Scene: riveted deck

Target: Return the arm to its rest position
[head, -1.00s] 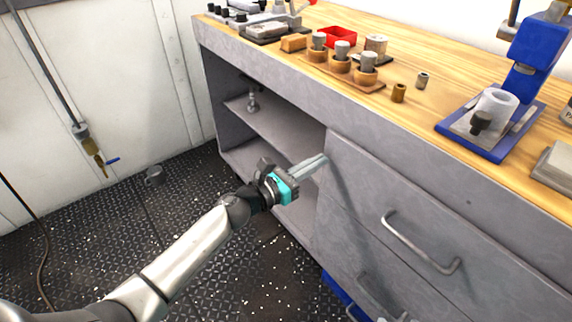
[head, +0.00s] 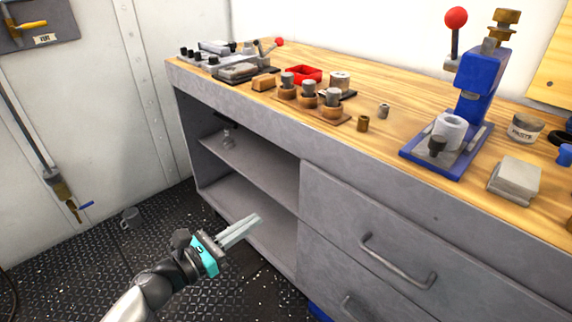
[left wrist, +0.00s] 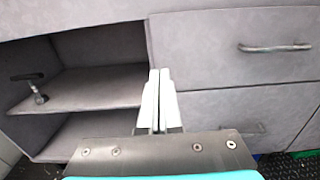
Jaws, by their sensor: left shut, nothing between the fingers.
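My left arm comes in from the lower left of the head view. Its gripper (head: 243,229) is in front of the open shelves of the grey workbench, with its fingers together and nothing between them. In the left wrist view the closed fingers (left wrist: 158,98) point toward the bench front, near the divide between the shelves and the drawers. My right gripper is in neither view.
The grey bench (head: 240,110) has open shelves (head: 250,165) at left and drawers with handles (head: 398,262) at right.

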